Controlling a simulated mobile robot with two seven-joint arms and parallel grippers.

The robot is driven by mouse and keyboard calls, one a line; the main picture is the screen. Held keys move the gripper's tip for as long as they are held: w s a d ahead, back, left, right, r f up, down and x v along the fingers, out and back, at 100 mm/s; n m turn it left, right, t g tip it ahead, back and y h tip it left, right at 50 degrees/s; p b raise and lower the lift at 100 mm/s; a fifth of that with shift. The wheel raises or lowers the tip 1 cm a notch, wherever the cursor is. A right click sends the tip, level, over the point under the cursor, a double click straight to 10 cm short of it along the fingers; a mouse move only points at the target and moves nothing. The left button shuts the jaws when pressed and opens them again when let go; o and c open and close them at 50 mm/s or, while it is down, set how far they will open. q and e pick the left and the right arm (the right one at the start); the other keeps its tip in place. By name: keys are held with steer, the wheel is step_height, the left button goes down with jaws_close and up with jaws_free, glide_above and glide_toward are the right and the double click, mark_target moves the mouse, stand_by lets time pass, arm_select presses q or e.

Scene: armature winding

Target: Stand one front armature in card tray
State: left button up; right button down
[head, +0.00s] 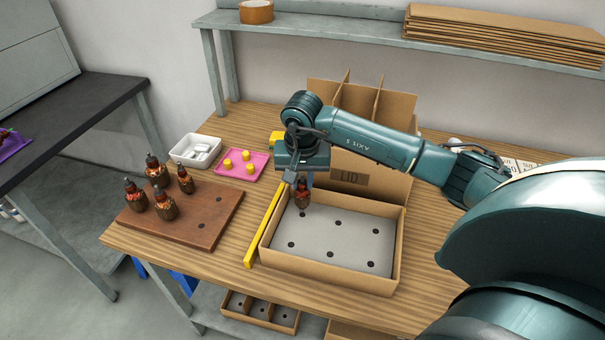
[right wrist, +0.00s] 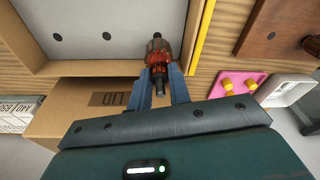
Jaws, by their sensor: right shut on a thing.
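My right gripper (head: 301,182) is shut on an armature (head: 302,194), a copper-red part with a dark shaft. It holds the armature upright over the far-left corner of the card tray (head: 327,274). The armature (right wrist: 158,52) also shows between the fingers of the right gripper (right wrist: 162,82) in the right wrist view. I cannot tell whether its lower end touches the tray floor. The tray has a grey floor with several dark holes and no other armature in it. Several armatures (head: 164,204) stand on the brown wooden board (head: 217,208) at the left. My left gripper is not in view.
A yellow bar (head: 263,226) lies along the tray's left side. The upright card lid (head: 372,178) and a card divider box (head: 357,99) stand behind the tray. A pink tray (head: 241,173) with yellow pieces and a white bin (head: 195,151) are at the back left.

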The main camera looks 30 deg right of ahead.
mark_target(302, 194)
steer(key=shift+f, duration=0.4)
steer(key=shift+r, duration=0.1)
steer(key=shift+f+b, duration=0.6)
steer(key=shift+f, duration=0.05)
steer(key=shift+f+b, duration=0.4)
steer(key=shift+f, duration=0.1)
steer(key=c, duration=0.8)
jaws_free()
steer(key=shift+o, duration=0.2)
